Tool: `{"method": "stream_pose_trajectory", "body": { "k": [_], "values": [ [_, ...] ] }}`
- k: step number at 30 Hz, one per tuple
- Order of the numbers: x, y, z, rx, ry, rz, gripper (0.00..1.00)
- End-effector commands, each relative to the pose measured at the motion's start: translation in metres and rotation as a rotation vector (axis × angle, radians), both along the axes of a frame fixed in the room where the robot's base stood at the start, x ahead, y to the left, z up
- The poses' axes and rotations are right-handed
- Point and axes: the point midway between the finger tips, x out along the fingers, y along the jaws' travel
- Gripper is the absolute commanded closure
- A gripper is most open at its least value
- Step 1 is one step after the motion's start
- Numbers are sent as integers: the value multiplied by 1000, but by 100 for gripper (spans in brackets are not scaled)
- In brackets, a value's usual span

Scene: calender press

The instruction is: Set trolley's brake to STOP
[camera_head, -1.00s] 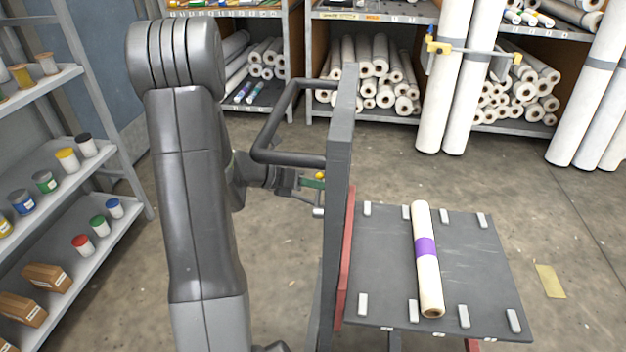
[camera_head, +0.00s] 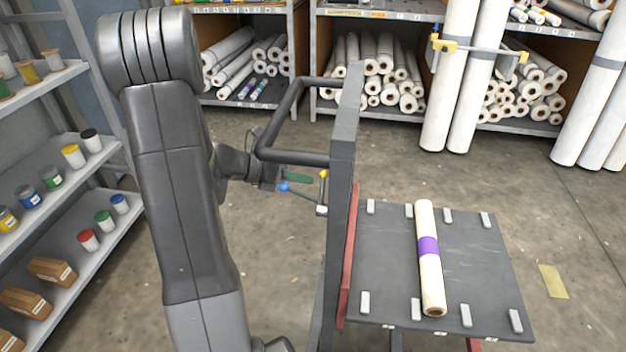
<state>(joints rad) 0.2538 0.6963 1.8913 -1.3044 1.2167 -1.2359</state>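The trolley has a dark upright frame (camera_head: 343,150), a looped push handle (camera_head: 270,145) and a grey flat platform (camera_head: 470,255). Left of the upright, below the handle, are a small yellow knob (camera_head: 323,174) and a thin rod ending in a blue ball (camera_head: 285,187). A small green piece (camera_head: 298,178) shows between them. My gripper (camera_head: 274,178) is at the left of these parts, close to the green piece and the blue ball. Its fingers are too small and dark to tell open from shut, or whether they touch anything. No brake marking is readable.
A roll with a purple band (camera_head: 429,246) lies on the platform between grey pegs. A shelf with spools and boxes (camera_head: 60,220) stands at left. Racks of rolls (camera_head: 375,80) and tall upright rolls (camera_head: 445,90) stand behind. Floor right of the trolley is mostly clear.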

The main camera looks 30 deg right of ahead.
Motion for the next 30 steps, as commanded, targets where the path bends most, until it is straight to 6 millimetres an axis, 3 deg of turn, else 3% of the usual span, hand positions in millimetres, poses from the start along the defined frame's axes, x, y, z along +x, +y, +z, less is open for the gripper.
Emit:
{"method": "stream_pose_trajectory", "body": {
  "k": [6, 12, 18, 30],
  "values": [
    [13, 40, 21, 0, -2, 4, 67],
    [20, 64, 32, 0, -2, 2, 67],
    [22, 73, 36, 0, -1, 0, 67],
    [21, 71, 34, 0, 0, -2, 67]
  ]
}}
